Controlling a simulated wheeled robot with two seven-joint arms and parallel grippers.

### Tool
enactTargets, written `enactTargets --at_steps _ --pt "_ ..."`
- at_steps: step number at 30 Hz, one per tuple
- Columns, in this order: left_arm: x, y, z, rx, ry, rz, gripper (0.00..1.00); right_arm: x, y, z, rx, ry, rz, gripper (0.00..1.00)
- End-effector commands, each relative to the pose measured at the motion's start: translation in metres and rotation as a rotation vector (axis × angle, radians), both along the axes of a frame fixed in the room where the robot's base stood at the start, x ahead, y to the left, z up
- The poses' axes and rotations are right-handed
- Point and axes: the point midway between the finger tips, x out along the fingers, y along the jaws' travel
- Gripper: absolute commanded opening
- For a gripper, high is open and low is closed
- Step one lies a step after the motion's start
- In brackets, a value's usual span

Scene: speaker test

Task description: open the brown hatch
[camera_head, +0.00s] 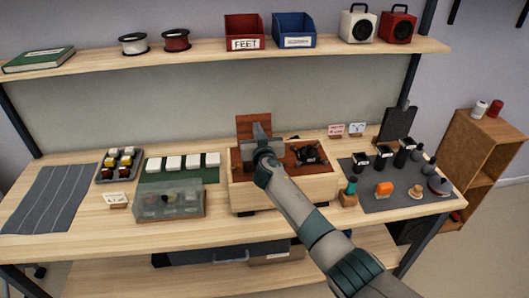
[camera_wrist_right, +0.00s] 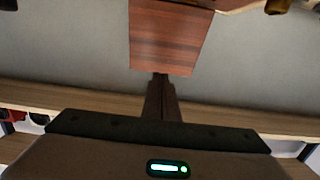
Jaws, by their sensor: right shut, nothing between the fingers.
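The brown hatch (camera_head: 245,123) stands raised at the back left of a light wooden box (camera_head: 285,189) on the bench. It also fills the upper middle of the right wrist view as a brown wood-grain panel (camera_wrist_right: 168,38). My right gripper (camera_head: 259,128) is in front of the hatch, over the left part of the box, and hides part of both. Its fingers (camera_wrist_right: 161,78) are shut and empty, with their tips at the panel's near edge in the wrist view. I cannot tell whether they touch it. My left gripper is not in view.
A black device (camera_head: 307,153) sits in the box's brown top, right of my gripper. A clear case (camera_head: 168,202) stands left of the box. A bottle with a teal top (camera_head: 350,191) and a grey mat (camera_head: 420,203) with several items are on the right. A shelf (camera_head: 200,57) runs above.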

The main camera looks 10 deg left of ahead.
Motion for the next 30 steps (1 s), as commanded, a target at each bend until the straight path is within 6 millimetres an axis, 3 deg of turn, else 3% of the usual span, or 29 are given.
enactTargets --at_steps 10,30 --pt "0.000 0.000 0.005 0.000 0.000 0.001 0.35 -0.038 -0.012 0.002 0.002 0.002 0.001 0.00" --pt "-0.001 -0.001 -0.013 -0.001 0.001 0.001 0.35 -0.120 -0.038 0.008 0.003 0.001 0.001 0.00"
